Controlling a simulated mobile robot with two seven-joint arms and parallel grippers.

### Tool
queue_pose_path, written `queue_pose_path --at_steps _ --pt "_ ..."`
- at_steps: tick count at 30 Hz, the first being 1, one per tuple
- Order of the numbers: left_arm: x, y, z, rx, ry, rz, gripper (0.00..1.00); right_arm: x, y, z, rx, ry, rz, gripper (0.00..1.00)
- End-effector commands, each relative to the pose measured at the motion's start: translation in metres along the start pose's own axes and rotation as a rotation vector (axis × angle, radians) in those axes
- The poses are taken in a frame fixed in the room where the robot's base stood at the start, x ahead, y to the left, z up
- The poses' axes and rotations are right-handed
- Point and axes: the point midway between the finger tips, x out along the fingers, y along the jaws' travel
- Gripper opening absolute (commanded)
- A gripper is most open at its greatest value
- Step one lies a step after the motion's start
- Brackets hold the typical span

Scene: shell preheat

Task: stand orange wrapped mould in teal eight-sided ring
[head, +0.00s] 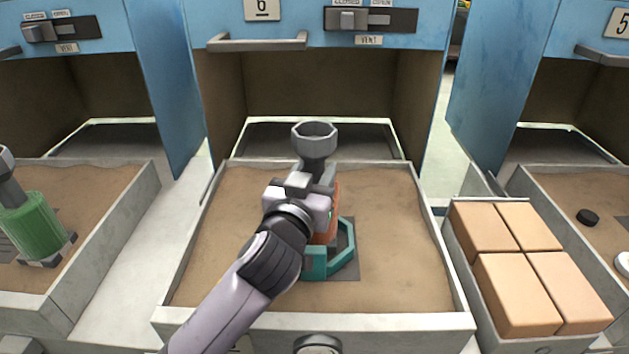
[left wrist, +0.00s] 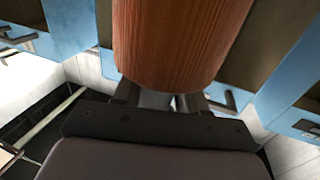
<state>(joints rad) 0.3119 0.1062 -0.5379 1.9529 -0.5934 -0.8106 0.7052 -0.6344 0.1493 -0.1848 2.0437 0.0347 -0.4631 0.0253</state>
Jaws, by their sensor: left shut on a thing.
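The orange wrapped mould (head: 334,214) has a grey eight-sided cup (head: 314,140) on top and looks upright. My left gripper (head: 326,190) is shut on it. The teal eight-sided ring (head: 347,262) lies on a dark grey plate in the sand of the middle tray. The mould's lower part is over or within the ring's outline; my left arm hides much of both, so I cannot tell whether its base is down inside. In the left wrist view the mould's orange wrap (left wrist: 180,40) fills the upper middle. My right gripper is not in view.
The middle tray (head: 455,290) sits before an open blue cabinet (head: 330,88). A green wrapped mould (head: 35,225) stands in the left tray. A box of tan blocks (head: 515,285) is at the right. Bare sand surrounds the ring.

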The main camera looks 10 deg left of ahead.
Motion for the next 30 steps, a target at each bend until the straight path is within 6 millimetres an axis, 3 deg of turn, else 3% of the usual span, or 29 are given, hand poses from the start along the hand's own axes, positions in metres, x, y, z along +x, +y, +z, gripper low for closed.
queue_pose_path --at_steps 16,17,18,19,30 --pt "-0.0002 0.0004 0.0124 -0.001 0.006 0.002 0.0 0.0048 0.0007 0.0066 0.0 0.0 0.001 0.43" --pt "-0.0001 0.0003 0.0136 0.0 0.002 0.001 0.48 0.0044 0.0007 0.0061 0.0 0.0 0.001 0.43" --pt "-0.0001 0.0003 0.0131 0.0 0.001 0.001 0.61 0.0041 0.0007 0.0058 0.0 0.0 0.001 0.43" --pt "-0.0001 0.0003 0.0131 0.0 0.001 0.001 0.67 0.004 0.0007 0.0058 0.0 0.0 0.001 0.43" --pt "-0.0001 0.0003 0.0082 0.001 0.002 0.002 0.67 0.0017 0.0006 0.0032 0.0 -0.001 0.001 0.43"
